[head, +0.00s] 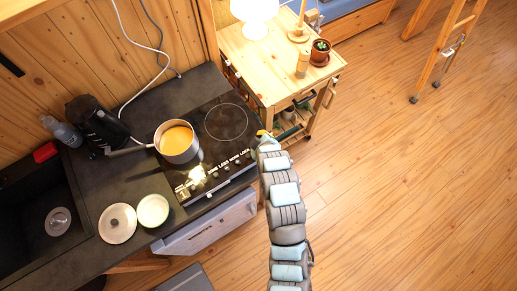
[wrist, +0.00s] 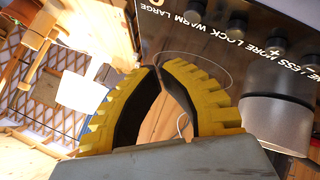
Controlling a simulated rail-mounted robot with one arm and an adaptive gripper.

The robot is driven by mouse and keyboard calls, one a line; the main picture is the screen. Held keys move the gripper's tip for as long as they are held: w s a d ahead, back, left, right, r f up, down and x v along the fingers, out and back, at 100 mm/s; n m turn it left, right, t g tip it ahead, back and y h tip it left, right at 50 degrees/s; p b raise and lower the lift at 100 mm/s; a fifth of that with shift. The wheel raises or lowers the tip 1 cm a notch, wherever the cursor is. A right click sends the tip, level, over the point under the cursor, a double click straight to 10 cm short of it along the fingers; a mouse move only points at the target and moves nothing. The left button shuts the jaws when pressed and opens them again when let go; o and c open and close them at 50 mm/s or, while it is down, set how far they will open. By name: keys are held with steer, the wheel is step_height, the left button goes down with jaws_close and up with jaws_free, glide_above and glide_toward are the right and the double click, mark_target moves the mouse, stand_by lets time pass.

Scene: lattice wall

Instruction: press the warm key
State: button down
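The black glass hob (head: 222,148) is set in the dark counter, with a row of white key labels along its front edge. In the wrist view the word WARM (wrist: 188,18) reads upside down between LOCK and LARGE, and the key itself is not clearly distinguishable. In the head view the labels are too small to read surely. My gripper (wrist: 159,74) has yellow, ridged fingers with dark inner pads; their tips meet and nothing is held. In the head view my gripper (head: 263,135) is at the hob's right edge, near the label row's right end. Contact cannot be told.
A pot (head: 178,142) of orange liquid stands on the hob's left, its handle pointing left. A plate (head: 117,223) and a pale green bowl (head: 153,210) sit on the counter. A wooden trolley (head: 283,65) with a lamp (head: 254,14) stands behind. The floor at right is open.

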steer(key=shift+f+b, duration=0.9)
steer(key=shift+f, duration=0.85)
steer(key=shift+f+b, duration=0.45)
steer(key=shift+f+b, duration=0.4)
stand_by(0.8)
steer(key=shift+r, duration=0.9)
steer(key=shift+p, duration=0.3)
steer(key=shift+r+p, duration=0.85)
steer(key=shift+r, duration=1.6)
